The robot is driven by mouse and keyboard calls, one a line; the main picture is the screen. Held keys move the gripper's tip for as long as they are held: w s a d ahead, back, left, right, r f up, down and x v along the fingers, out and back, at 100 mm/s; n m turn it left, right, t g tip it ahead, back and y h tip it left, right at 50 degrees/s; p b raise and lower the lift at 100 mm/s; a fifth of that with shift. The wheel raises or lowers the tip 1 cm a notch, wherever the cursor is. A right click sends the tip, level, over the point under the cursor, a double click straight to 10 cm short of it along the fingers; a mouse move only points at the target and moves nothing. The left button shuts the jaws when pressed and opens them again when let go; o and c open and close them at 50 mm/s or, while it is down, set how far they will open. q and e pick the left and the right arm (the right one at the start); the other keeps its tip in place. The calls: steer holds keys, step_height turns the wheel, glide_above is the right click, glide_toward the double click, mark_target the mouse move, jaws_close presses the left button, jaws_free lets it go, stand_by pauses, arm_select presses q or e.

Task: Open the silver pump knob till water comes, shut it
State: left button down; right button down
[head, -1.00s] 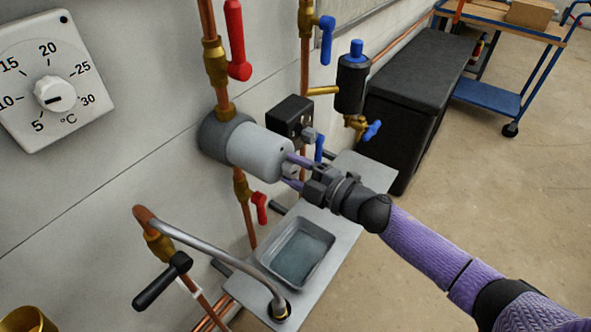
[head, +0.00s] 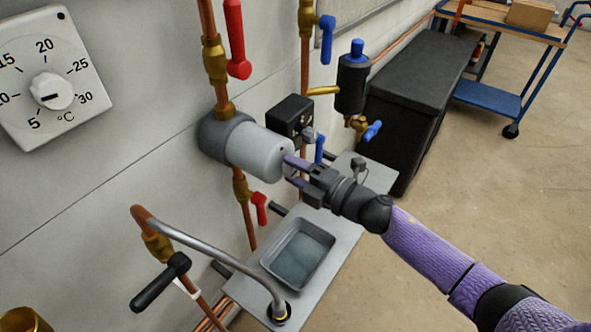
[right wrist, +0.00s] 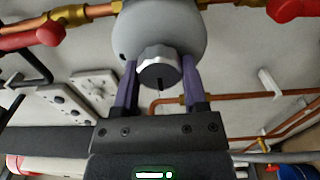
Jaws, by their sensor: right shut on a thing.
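The grey pump (head: 262,153) is a cylinder mounted on a vertical copper pipe at the wall. Its silver knob (right wrist: 158,62) is a ridged cap with a dark face, on the pump's front end in the right wrist view. My right gripper (head: 289,170) reaches it from the right, with purple fingers on either side of the knob, shut on it. In the head view the fingers largely hide the knob. Below is a shallow grey tray (head: 326,244) with a bluish-grey inside. I see no running water. My left gripper is not in view.
Red-handled valves (head: 238,68) sit above and below the pump. A black box (head: 290,117) and a blue-capped black cylinder (head: 351,84) are close behind it. A bent silver pipe (head: 215,256) arches at front left. Open floor lies to the right.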

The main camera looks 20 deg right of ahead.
steer(key=shift+c, duration=0.7)
jaws_free()
steer(key=shift+s, duration=0.1)
steer(key=v, duration=0.9)
steer(key=shift+s+d+p, duration=0.25)
steer(key=shift+d+p, duration=0.05)
steer(key=shift+p, duration=0.05)
